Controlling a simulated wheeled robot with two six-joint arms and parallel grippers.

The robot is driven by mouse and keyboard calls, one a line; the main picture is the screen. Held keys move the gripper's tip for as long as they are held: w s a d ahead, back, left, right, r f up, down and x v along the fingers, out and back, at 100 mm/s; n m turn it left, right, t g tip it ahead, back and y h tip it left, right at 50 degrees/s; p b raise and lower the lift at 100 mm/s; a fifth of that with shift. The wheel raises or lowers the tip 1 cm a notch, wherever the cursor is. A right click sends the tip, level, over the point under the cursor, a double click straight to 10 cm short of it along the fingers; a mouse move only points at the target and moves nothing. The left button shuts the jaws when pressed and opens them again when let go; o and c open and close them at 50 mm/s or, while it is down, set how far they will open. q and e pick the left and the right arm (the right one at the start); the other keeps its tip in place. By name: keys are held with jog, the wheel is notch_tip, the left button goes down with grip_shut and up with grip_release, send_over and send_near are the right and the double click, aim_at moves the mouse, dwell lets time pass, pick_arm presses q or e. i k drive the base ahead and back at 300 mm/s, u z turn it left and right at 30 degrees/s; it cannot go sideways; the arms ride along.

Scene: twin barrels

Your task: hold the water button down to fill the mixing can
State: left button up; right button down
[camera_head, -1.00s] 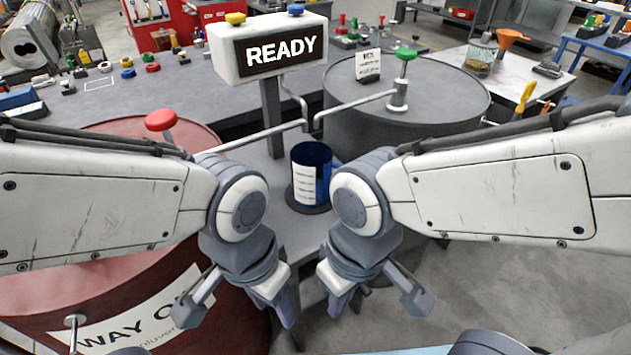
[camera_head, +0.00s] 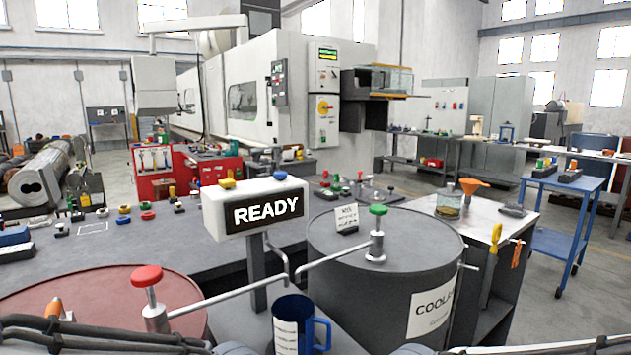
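A white box (camera_head: 217,213) with a dark screen reading READY stands on a post. On its top are a yellow button (camera_head: 227,183) and a blue button (camera_head: 280,175); no label shows which is for water. The mixing can, a blue can with a handle (camera_head: 325,333) and white label, stands below the pipe outlets at the bottom of the view, its lower part cut off. I cannot see how full it is. Only bits of my arms show along the bottom edge. Both grippers are out of view.
A red barrel (camera_head: 90,290) with a red-knobbed pump (camera_head: 147,276) is at left. A grey barrel (camera_head: 330,275) marked COOL with a green-knobbed pump (camera_head: 377,211) is at right. Pipes run from both toward the can. A workbench (camera_head: 130,240) with small coloured parts lies behind.

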aim_at(279, 176)
jog(key=z, duration=0.85)
jog(key=k, duration=1.15)
jog(key=z, duration=0.7)
jog(key=i, duration=1.3)
jog(key=u, duration=1.15)
jog(key=i, duration=0.75)
jog(key=u, duration=1.25)
jog(key=i, duration=0.3)
jog(key=u, duration=0.3)
